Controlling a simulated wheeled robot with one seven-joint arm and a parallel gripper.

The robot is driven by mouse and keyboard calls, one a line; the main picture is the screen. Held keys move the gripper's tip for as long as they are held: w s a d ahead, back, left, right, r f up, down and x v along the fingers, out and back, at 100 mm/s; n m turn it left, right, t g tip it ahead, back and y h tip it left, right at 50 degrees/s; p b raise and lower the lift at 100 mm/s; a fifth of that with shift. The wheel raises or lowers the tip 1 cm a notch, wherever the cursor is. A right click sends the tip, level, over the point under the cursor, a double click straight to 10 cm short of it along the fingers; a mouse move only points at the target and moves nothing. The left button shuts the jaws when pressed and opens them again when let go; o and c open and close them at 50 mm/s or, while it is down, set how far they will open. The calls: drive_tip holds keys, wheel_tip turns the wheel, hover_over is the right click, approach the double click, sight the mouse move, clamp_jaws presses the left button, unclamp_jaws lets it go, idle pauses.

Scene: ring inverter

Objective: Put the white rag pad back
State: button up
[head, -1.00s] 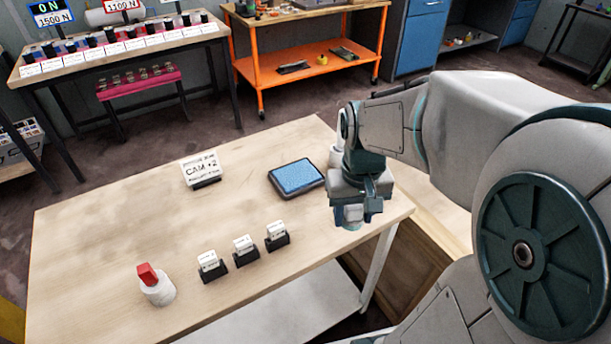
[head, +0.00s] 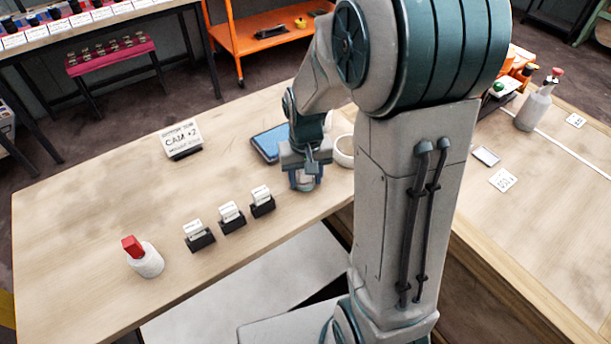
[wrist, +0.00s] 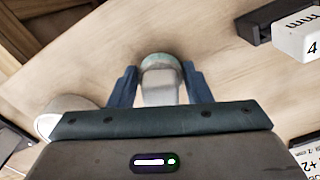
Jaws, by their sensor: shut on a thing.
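My gripper (head: 305,184) hangs over the near right part of the pale wooden table, in front of the blue pad's tray. In the wrist view its two blue fingers (wrist: 160,88) are shut on a pale grey-white piece with a greenish rounded end (wrist: 160,68), which looks like the white rag pad. Its underside is hidden, so I cannot tell whether it touches the table. A white round holder or cup (head: 344,150) stands just right of my gripper; it also shows at the left in the wrist view (wrist: 62,108). My arm hides part of its right side.
A blue pad in a dark tray (head: 268,143) lies behind my gripper, partly covered. Several card holders (head: 231,219) stand to the left, with a red-topped white cylinder (head: 146,262) beyond. A CAM +2 sign (head: 182,139) stands at the back. The table's middle is clear.

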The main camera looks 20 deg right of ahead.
drive_tip(key=o, duration=0.9)
wheel_tip(320, 180, up, 12)
drive_tip(key=shift+f+p, duration=0.1)
drive_tip(key=shift+p, duration=0.6)
drive_tip(key=s, duration=0.4)
drive_tip(key=s+t, duration=0.1)
drive_tip(key=s, duration=0.3)
drive_tip(key=s+r+t, duration=0.1)
drive_tip(key=s, duration=0.4)
drive_tip(key=shift+a+n, duration=0.1)
drive_tip(key=shift+n, duration=0.3)
